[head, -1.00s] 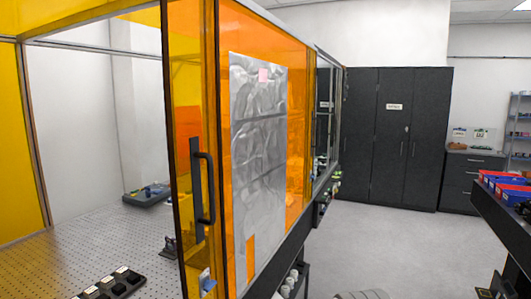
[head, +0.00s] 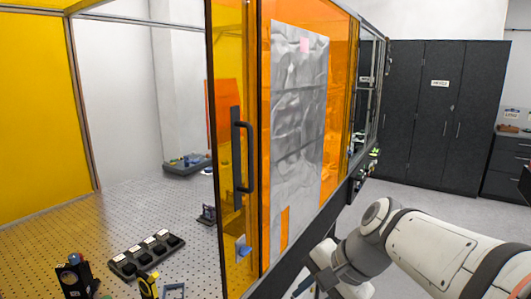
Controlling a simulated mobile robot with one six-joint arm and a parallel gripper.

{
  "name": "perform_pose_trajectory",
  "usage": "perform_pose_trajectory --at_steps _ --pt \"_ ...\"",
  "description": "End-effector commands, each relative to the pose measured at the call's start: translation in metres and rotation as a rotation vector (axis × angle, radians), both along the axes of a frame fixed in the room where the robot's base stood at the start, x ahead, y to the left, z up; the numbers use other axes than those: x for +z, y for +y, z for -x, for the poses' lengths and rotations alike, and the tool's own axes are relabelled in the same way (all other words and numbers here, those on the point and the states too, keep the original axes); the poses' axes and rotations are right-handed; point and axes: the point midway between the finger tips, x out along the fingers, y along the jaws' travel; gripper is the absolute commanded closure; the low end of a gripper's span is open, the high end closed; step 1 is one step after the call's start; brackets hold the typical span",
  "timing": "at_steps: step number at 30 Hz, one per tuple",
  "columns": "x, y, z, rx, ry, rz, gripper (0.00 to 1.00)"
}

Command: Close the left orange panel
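The orange panel (head: 230,70) is a tall see-through sheet with dark edges, seen at a steep angle near the middle of the head view. A black vertical bar handle (head: 248,155) is fixed on it. The enclosure is open to the left of this panel. The panel overlaps a second orange pane, which carries a crumpled silver sheet (head: 298,120). My gripper (head: 305,287) is low at the bottom of the view, right of and below the handle and apart from it. Its fingers are small and partly cut off, so their opening is unclear.
Inside, a perforated optical table (head: 130,215) carries a row of black blocks (head: 146,254) and small instruments. A yellow panel (head: 40,110) stands at the far left. Dark cabinets (head: 435,115) stand at the back right, with clear floor before them.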

Motion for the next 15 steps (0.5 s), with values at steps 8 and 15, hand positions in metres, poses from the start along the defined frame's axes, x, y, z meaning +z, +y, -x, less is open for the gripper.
perform_pose_trajectory --at_steps 8,15 --pt "0.101 0.053 -0.103 -0.438 0.363 -0.699 0.71" --pt "0.177 0.053 -0.166 -0.557 0.642 -1.128 0.71"
